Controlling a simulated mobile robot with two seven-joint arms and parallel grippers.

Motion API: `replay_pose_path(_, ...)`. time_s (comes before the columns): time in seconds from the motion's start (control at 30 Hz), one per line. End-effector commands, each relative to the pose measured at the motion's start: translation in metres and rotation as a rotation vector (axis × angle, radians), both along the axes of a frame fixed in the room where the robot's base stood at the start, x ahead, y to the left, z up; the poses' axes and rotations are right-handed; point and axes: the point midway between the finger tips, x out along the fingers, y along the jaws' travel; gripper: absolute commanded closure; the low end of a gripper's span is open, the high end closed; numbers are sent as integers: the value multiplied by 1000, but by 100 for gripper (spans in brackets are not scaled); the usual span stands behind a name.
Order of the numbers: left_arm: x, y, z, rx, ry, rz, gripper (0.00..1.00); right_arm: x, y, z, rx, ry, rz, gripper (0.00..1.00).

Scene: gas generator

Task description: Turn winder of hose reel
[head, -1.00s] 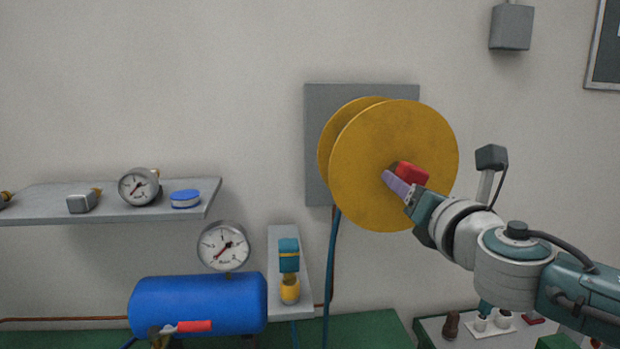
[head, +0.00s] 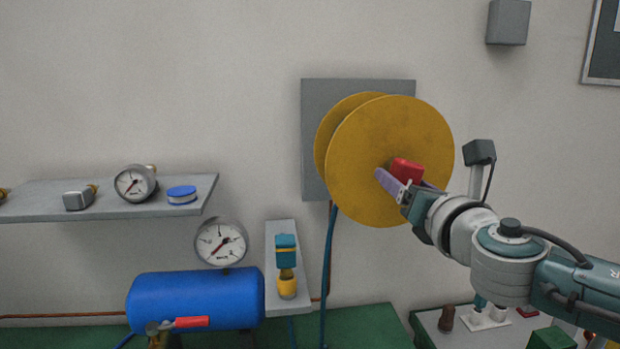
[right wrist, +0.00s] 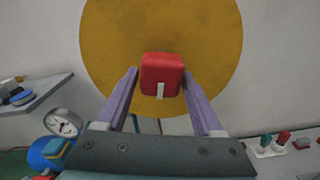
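The hose reel (head: 385,135) is two yellow discs on a grey wall plate (head: 318,112). Its winder (head: 406,171) is a red block on the front disc, right of and below the middle. In the right wrist view the red winder (right wrist: 161,70) stands out in front of the yellow disc (right wrist: 110,45). My right gripper (head: 390,178) is at the winder in the head view. My left gripper is not in view.
A shelf (head: 150,210) with a gauge (head: 135,183) is at left. Below are a blue tank (head: 195,300), a second gauge (head: 221,242) and a blue hose (head: 327,280) hanging under the reel. A grey bench (head: 432,325) stands at lower right.

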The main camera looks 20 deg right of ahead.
Motion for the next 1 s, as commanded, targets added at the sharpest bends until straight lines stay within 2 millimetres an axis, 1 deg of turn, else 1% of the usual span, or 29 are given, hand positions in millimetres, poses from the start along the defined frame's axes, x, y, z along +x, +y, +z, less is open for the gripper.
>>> replay_pose_path(0.03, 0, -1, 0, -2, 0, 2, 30, 0, 0, 0, 1, 0, 0, 25)
replay_pose_path(0.1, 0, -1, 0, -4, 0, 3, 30, 0, 0, 0, 1, 0, 0, 17)
replay_pose_path(0.13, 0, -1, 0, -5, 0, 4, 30, 0, 0, 0, 1, 0, 0, 15)
replay_pose_path(0.37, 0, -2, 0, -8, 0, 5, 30, -1, 0, 0, 1, 0, -1, 15)
replay_pose_path(0.47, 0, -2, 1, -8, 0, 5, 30, -5, 1, 0, 0, 1, -1, 15)
replay_pose_path(0.57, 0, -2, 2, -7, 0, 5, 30, -16, 4, -1, 0, 2, 1, 15)
replay_pose_path(0.8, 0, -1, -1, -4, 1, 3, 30, -58, 14, -2, 1, 2, 3, 15)
replay_pose_path(1.0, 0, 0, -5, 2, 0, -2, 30, -86, 21, -2, 0, 1, 0, 15)
